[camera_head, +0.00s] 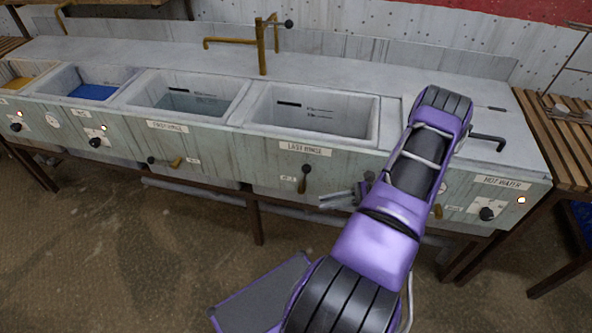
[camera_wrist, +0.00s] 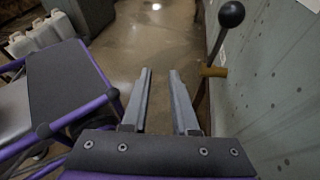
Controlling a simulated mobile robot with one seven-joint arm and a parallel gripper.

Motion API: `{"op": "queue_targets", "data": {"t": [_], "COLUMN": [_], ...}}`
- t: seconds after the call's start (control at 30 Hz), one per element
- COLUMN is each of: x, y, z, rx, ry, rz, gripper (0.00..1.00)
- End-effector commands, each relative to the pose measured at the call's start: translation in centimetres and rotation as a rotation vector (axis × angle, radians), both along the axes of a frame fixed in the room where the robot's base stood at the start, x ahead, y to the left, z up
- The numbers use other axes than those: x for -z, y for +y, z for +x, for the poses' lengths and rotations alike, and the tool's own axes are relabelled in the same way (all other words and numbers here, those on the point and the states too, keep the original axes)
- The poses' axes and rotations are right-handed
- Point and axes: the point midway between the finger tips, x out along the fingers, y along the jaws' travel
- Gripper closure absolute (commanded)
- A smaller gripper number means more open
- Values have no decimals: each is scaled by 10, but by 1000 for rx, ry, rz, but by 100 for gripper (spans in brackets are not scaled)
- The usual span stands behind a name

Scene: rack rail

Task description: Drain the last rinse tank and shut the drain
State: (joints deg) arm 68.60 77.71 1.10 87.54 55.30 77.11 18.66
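In the wrist view the lever's black knob (camera_wrist: 231,14) and brass part (camera_wrist: 213,71) are to the right of my fingers. My gripper (camera_head: 340,198) is just right of the lever in the head view, apart from it. In the wrist view my gripper (camera_wrist: 159,75) is open and empty.
The first rinse tank (camera_head: 190,98) holds water; its drain lever (camera_head: 165,162) lies sideways. A brass tap (camera_head: 262,45) stands behind the tanks. The hot water panel (camera_head: 497,196) is to the right, near a slatted wooden bench (camera_head: 565,150). Pipes run below the panel.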

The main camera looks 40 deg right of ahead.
Motion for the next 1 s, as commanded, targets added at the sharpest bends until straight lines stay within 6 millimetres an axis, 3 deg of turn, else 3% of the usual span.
{"op": "queue_targets", "data": {"t": [0.2,0.4,0.57,1.0], "x": [-9,-14,-15,-15], "y": [-42,-58,-51,-4], "z": [-10,-13,1,82], "rx": [293,387,387,383], "ry": [-228,-310,-312,-309], "rz": [148,183,183,183], "gripper": [73,73,73,73]}}
